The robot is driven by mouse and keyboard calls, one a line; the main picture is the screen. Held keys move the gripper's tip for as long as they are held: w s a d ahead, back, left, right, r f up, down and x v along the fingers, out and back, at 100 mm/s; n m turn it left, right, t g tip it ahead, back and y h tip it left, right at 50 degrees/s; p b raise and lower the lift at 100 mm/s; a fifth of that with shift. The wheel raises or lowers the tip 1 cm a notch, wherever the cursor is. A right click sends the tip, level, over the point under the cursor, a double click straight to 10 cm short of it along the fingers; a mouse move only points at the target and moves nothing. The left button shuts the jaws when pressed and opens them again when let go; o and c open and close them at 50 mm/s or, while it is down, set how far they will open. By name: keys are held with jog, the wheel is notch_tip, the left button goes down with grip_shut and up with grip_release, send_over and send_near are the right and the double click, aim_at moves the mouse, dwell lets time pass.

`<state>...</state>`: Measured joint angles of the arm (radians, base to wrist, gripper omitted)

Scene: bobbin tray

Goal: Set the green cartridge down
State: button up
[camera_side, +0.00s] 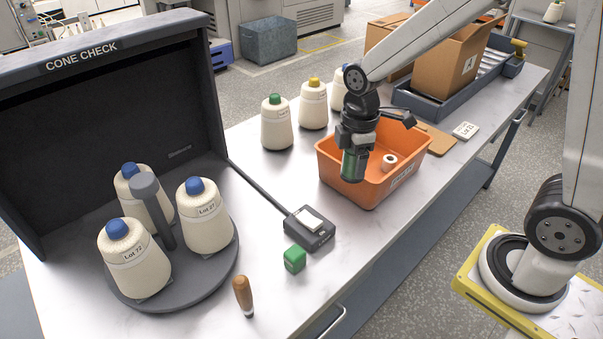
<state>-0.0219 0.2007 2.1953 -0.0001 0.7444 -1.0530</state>
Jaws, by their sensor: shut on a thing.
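My gripper (356,147) points down at the orange bin (335,178) and is shut on the green cartridge (354,165). The cartridge is a dark green cylinder, held upright below the jaws. It shows in front of the bin's left part; I cannot tell whether it is inside, above or just before the bin wall. The jaws cover its upper end.
A white spool (389,162) lies in the bin. Left of it stand several cones, one green-capped (276,124). A green block (294,258), a black device (309,229) and a wooden-handled tool (243,295) are in front. A turntable (215,268) holds blue-capped cones.

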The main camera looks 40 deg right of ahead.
jog(key=shift+r, duration=0.9)
jog(key=shift+w+d+r, duration=0.1)
jog(key=shift+w+r, duration=0.1)
jog(key=shift+r, duration=0.05)
jog(key=shift+w+d, duration=0.15)
jog(key=shift+w, duration=0.55)
jog(key=w+d+n, duration=0.1)
jog(key=w+d, duration=0.7)
jog(key=w, duration=0.3)
jog(key=w+d, duration=0.7)
jog(key=w, duration=0.4)
jog(key=shift+w+d+f, duration=0.1)
jog(key=shift+d+f, duration=0.05)
jog(key=shift+f, duration=8.8)
jog(key=shift+f, duration=0.15)
jog(key=o, duration=1.3)
